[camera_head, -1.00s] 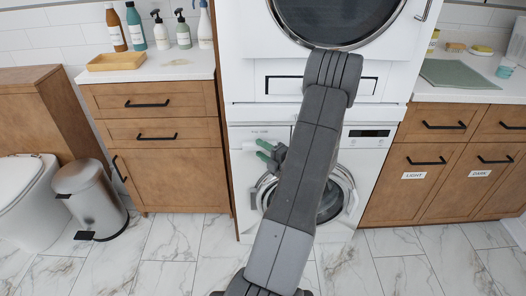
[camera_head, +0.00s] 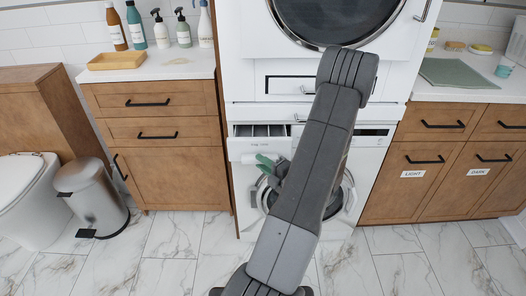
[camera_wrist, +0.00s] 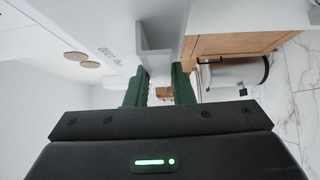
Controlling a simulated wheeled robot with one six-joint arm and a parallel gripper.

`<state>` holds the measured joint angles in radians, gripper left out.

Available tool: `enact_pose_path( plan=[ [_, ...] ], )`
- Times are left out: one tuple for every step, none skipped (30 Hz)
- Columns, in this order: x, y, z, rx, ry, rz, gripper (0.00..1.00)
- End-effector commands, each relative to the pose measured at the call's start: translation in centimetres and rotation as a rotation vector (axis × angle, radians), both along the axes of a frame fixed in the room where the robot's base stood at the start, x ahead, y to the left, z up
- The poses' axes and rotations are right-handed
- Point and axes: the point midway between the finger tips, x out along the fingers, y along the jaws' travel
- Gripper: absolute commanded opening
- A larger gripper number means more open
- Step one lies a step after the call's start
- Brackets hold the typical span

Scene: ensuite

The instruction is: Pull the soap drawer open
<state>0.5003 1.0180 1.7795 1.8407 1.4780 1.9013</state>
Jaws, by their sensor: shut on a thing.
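The soap drawer (camera_head: 247,145) at the upper left of the white washing machine (camera_head: 372,158) stands pulled out, with its divided compartments visible from above. My gripper (camera_head: 264,161), with green fingers, is at the drawer's front. In the wrist view my gripper (camera_wrist: 159,80) has one green finger on each side of the white drawer grip (camera_wrist: 154,58) and is shut on it.
A dryer (camera_head: 284,88) sits above the washer. A wooden cabinet (camera_head: 165,178) stands close on the left and a laundry cabinet (camera_head: 420,185) on the right. A steel bin (camera_head: 92,200) is farther left. The tiled floor (camera_head: 175,255) in front is clear.

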Motion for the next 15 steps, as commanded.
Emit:
enact_pose_path(
  plan=[
    [-1.6, -0.1, -0.3, 0.002, 0.015, -0.004, 0.00],
    [-2.5, 0.0, -0.3, 0.003, 0.016, -0.003, 0.00],
    [-3.6, -0.1, -0.3, 0.002, 0.016, -0.005, 0.00],
    [-4.4, 0.0, -0.3, 0.002, 0.015, -0.004, 0.00],
    [-5.2, 0.0, -0.4, 0.003, 0.016, -0.003, 0.00],
    [-6.2, 0.0, -0.4, 0.003, 0.016, -0.004, 0.00],
    [-6.9, 0.0, -0.4, 0.002, 0.015, -0.003, 0.00],
    [-7.6, 0.0, -0.4, 0.002, 0.015, -0.003, 0.00],
    [-8.4, 0.0, -0.4, 0.002, 0.013, -0.003, 0.00],
    [-9.0, 0.0, -0.4, 0.001, 0.014, -0.003, 0.00],
    [-9.5, 0.0, -0.4, 0.001, 0.013, -0.002, 0.00],
    [-10.1, 0.0, -0.5, 0.001, 0.013, -0.003, 0.00],
    [-10.6, 0.0, -0.5, -0.001, 0.013, -0.002, 0.00],
    [-11.0, 0.0, -0.5, -0.001, 0.013, -0.001, 0.00],
    [-11.4, 0.0, -0.5, -0.001, 0.013, -0.001, 0.00]
  ],
)
